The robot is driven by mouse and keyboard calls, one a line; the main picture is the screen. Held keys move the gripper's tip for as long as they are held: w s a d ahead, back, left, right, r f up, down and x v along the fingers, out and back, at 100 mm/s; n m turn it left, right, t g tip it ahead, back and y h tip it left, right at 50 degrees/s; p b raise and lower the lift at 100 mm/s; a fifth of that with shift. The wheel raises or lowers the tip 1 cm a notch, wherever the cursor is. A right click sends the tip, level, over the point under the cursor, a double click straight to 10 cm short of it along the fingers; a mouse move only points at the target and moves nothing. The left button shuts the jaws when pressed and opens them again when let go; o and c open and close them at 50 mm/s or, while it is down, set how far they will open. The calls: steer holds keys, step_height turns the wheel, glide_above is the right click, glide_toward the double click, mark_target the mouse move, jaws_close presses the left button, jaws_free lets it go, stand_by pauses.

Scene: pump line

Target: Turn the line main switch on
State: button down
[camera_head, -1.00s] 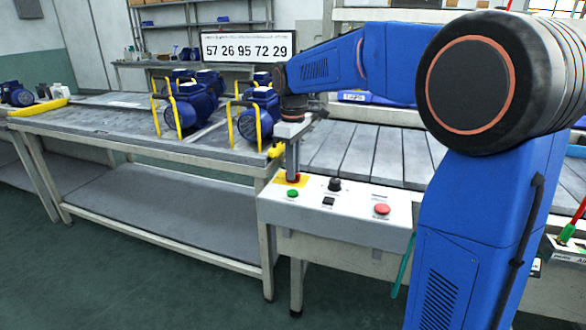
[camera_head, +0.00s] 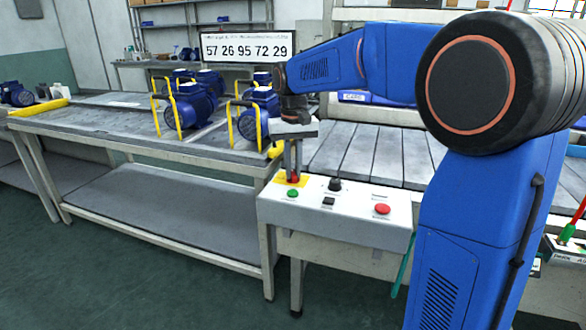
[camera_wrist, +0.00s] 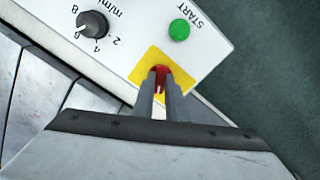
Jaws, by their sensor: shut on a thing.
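The line main switch is a red handle (camera_wrist: 160,76) on a yellow plate (camera_wrist: 143,68) at the left end of the white control box (camera_head: 362,218). In the head view the red handle (camera_head: 293,178) shows low between my fingers. My gripper (camera_wrist: 162,80) points down at the plate, its two grey fingers closed on either side of the red handle. It also shows in the head view (camera_head: 293,172). The fingers hide part of the handle, and its on or off marks cannot be read.
A green START button (camera_wrist: 179,30) and a black numbered knob (camera_wrist: 91,25) sit near the switch. A black rocker (camera_head: 328,202) and a red button (camera_head: 382,209) are further right. Blue pumps with yellow handles (camera_head: 258,117) stand on the left bench.

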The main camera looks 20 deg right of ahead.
mark_target(294, 173)
steer(key=m, duration=0.6)
stand_by(0.6)
steer(key=c, duration=1.8)
jaws_free()
steer(key=shift+o, duration=0.2)
step_height(294, 173, up, 17)
steer(key=shift+r, duration=0.2)
